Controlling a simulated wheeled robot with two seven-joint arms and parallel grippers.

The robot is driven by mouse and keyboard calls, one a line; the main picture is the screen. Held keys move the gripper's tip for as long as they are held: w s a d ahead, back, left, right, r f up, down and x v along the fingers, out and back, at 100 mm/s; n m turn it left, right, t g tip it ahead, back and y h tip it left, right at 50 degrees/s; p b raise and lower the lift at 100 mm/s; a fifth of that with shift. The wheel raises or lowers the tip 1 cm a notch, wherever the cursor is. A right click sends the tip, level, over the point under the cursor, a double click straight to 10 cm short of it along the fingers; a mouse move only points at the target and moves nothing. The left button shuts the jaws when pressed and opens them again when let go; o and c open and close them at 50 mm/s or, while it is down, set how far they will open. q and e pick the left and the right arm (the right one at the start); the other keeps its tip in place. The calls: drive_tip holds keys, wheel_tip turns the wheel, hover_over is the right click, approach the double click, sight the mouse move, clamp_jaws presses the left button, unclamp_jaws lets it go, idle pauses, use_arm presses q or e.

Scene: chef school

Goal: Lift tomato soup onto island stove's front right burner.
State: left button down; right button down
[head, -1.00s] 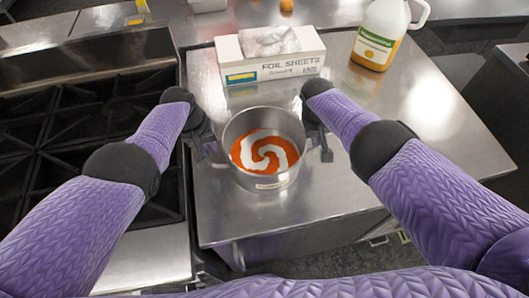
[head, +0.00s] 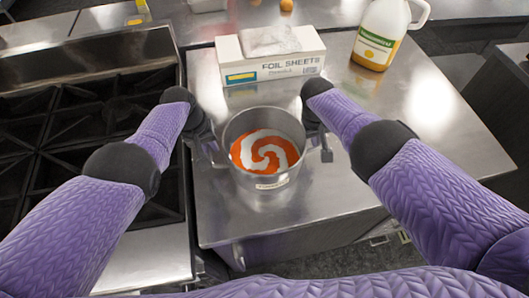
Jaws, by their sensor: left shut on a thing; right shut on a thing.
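The tomato soup is in a steel pot (head: 264,184), orange-red with a white swirl on top and a small label on the near side. The pot is upright at the middle of the steel counter (head: 340,195); I cannot tell whether it touches the counter. My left gripper (head: 216,158) is shut on the pot's left side handle. My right gripper (head: 322,150) is shut on its right side handle. The fingertips are small and partly hidden. The island stove (head: 85,130), with black grates, is left of the counter; my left arm hides part of it.
A foil sheets box (head: 270,66) stands behind the pot. A jug with a green label (head: 379,35) stands at the back right. The counter is clear right of the pot. The stove grates in view are bare.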

use_arm(q)
drive_tip(key=shift+r, duration=0.1)
use_arm(e)
drive_tip(key=shift+r, duration=0.1)
idle(0.4)
